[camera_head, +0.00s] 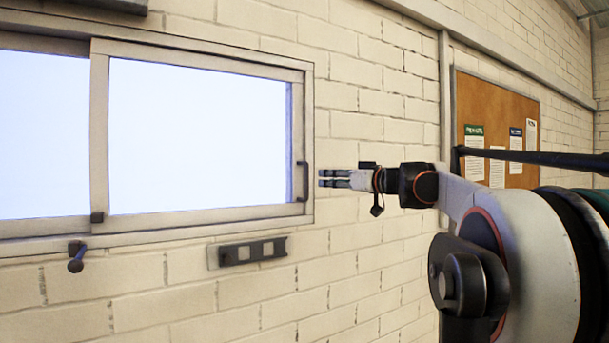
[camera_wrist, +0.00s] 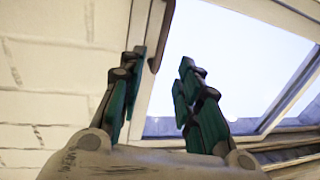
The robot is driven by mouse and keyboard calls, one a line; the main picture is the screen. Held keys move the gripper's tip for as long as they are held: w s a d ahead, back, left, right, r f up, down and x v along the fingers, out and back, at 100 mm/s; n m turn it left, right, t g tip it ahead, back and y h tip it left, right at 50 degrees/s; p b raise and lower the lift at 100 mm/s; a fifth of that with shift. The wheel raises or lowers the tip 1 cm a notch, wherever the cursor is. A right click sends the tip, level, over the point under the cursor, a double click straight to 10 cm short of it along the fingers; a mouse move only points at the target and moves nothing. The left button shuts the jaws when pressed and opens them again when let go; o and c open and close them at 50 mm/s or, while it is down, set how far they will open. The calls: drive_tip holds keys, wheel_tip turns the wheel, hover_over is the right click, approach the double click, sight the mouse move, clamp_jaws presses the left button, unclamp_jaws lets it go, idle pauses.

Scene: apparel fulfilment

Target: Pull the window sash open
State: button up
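The window sash (camera_head: 298,120) is a grey-framed pane on the right side of the window, against the frame's right edge. Its dark vertical handle (camera_head: 303,181) is on the right stile. My gripper (camera_head: 322,178) is just right of the handle in the head view, pointing left at it. In the wrist view, the green fingers of my gripper (camera_wrist: 160,62) are apart, with nothing held between them. The handle (camera_wrist: 160,42) appears beyond and between the fingertips; I cannot tell how far off it is.
A second pane (camera_head: 45,130) fills the window's left side. A dark peg (camera_head: 76,258) and a switch plate (camera_head: 248,252) are on the brick wall below the window. A cork board (camera_head: 500,110) with papers hangs at the right, behind my arm.

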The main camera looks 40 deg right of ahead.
drive_tip(key=p, duration=0.2)
hover_over(306, 195)
drive_tip(key=shift+w+d, duration=0.25)
drive_tip(key=shift+c, duration=0.5)
clamp_jaws()
